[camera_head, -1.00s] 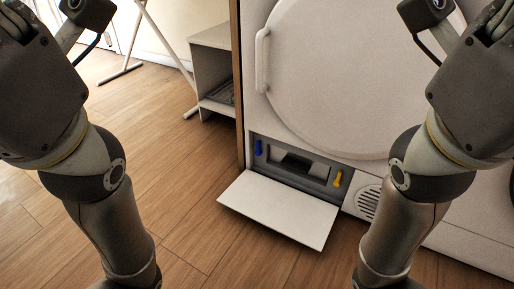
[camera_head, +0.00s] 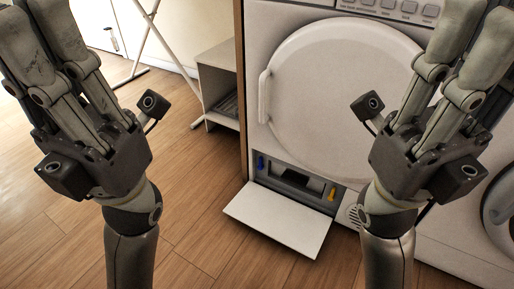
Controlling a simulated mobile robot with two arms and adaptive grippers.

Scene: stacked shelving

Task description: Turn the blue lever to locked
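The blue lever (camera_head: 261,163) is small and stands about upright at the left end of a grey recess (camera_head: 293,178) low on the white dryer. The white flap (camera_head: 277,219) below hangs open toward the floor. My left gripper (camera_head: 45,10) points up at the left, its fingers apart and empty, away from the dryer. My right gripper (camera_head: 475,30) points up at the right in front of the dryer, its fingers apart and empty. Neither gripper touches a lever. The fingertips run near or past the picture's top edge.
The dryer's round door (camera_head: 340,95) is closed, with a handle (camera_head: 265,97) at its left. A control panel (camera_head: 390,8) shows above. A grey shelf unit (camera_head: 218,85) and a drying rack's legs (camera_head: 180,65) stand left. Wooden floor (camera_head: 190,215) is clear in front.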

